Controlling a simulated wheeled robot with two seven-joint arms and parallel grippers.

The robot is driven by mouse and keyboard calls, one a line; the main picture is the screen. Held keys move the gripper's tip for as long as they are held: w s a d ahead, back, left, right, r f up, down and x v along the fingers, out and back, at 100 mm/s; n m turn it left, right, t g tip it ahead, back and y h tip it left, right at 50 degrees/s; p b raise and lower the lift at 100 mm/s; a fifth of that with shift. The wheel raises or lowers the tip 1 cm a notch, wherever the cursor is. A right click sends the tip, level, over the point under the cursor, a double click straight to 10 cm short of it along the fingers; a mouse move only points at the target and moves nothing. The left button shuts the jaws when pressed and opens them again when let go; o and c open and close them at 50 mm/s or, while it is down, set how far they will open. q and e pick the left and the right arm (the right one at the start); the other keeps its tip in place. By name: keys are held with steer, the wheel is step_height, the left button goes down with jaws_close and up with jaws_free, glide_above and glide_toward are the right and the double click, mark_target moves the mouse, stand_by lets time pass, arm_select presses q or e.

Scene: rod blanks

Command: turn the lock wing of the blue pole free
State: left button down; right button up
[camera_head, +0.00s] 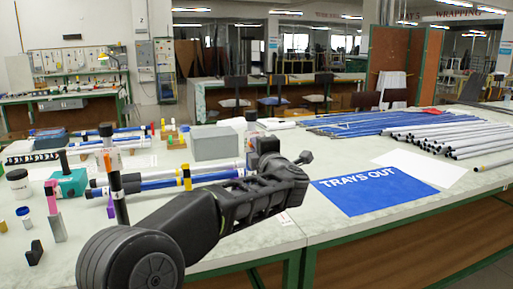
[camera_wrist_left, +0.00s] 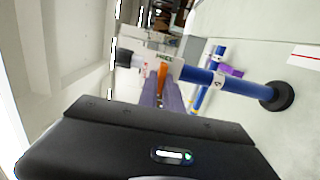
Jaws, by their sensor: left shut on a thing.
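The blue pole (camera_wrist_left: 235,84) shows in the left wrist view, lying sideways in that turned picture. It has a blue tube, a round black foot (camera_wrist_left: 277,96), a pale upper part and a black cap (camera_wrist_left: 124,57). An orange lock wing (camera_wrist_left: 162,75) sticks out at its collar. My left gripper (camera_wrist_left: 160,92) is shut on the wing, its fingers pointing at the collar. In the head view the pole's black cap (camera_head: 251,115) stands upright behind my left gripper (camera_head: 262,150), which hides most of the pole. My right gripper is not in view.
Another upright pole (camera_head: 112,165) stands left of my arm. Lying rods, a grey box (camera_head: 213,143) and a green block (camera_head: 70,183) are on the table. A blue mat (camera_head: 373,189) marked TRAYS OUT lies to the right, with many rods (camera_head: 450,135) behind it.

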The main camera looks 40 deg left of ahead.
arm_select(q)
steer(key=c, duration=1.5)
jaws_free()
steer(key=v, duration=0.8)
steer(key=shift+w, duration=0.15)
